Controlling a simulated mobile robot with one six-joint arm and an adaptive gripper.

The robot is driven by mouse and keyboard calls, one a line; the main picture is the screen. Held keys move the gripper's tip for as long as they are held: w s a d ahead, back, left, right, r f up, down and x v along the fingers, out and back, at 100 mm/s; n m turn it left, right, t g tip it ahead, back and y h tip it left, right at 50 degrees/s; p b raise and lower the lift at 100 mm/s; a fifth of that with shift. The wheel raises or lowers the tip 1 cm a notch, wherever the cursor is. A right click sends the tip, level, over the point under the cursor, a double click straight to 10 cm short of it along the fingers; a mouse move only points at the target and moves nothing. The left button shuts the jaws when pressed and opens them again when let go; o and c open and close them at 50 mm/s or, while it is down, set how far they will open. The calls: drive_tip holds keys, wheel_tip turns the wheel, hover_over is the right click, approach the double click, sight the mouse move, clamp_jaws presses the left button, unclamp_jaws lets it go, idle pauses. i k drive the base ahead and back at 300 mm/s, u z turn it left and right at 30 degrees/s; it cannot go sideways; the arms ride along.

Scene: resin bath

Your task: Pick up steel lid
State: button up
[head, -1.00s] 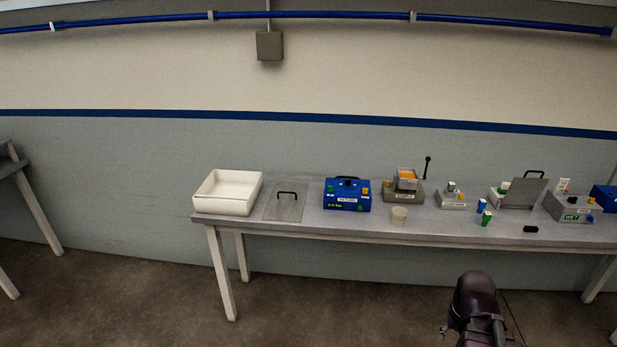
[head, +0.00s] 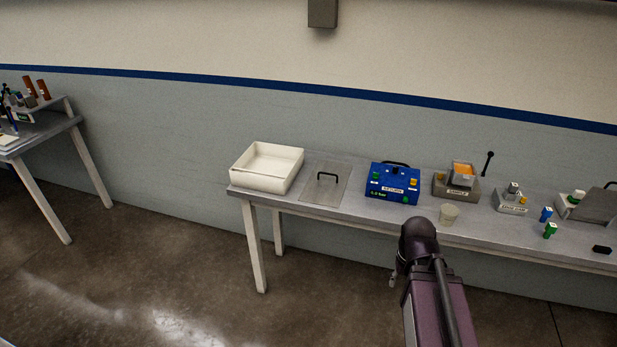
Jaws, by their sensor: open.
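A flat steel lid (head: 318,192) with a black arched handle lies on the steel table, between the white tray and the blue box. Nothing covers it. My arm rises from the bottom of the head view, right of the lid and in front of the table. My gripper cannot be made out; the arm's dark joint and purple link seem to hide it. The arm is clear of the lid.
Another table (head: 48,132) stands left, with open floor between.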

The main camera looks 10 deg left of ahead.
sight(326, 185)
drive_tip(key=u, duration=0.6)
drive_tip(key=i, duration=1.2)
drive_tip(key=u, duration=0.2)
